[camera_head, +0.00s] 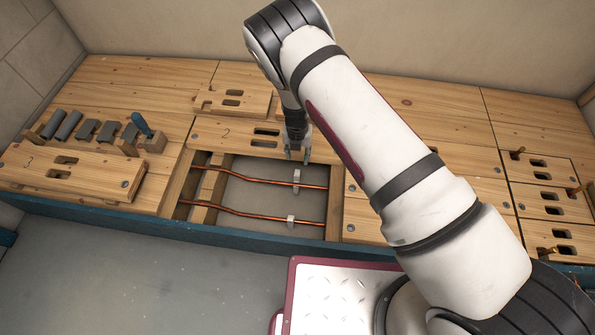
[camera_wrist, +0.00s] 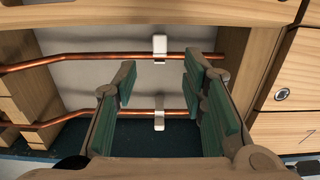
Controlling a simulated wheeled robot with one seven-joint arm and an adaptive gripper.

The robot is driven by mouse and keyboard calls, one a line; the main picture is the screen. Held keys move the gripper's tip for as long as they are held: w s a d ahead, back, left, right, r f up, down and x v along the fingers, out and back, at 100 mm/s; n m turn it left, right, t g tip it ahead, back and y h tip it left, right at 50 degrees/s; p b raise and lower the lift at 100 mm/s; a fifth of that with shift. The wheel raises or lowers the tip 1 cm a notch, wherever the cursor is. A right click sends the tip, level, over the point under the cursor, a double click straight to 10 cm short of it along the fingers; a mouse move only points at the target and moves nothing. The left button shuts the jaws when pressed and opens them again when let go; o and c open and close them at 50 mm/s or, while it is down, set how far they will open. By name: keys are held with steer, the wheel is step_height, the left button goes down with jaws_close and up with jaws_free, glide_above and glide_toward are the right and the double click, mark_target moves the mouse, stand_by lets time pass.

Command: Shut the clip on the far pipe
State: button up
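The far copper pipe (camera_head: 262,181) crosses the open floor bay and carries a pale clip (camera_head: 296,177). The wrist view shows this far pipe (camera_wrist: 90,62) and its clip (camera_wrist: 160,46), which stands up above the pipe. I cannot tell whether its jaw is open or shut. The near pipe (camera_head: 250,215) has a similar clip (camera_head: 291,221), also in the wrist view (camera_wrist: 158,120). My gripper (camera_head: 297,154) is above the back edge of the bay, behind the far clip in the head view. In the wrist view its green-padded fingers (camera_wrist: 160,82) are apart, with nothing between them.
Wooden boards surround the bay; a joist (camera_head: 209,190) crosses under the pipes at left. A blue rail (camera_head: 180,230) edges the front.

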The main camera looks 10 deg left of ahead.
mark_target(297, 171)
step_height(297, 171, down, 10)
steer(key=b, duration=0.4)
jaws_close()
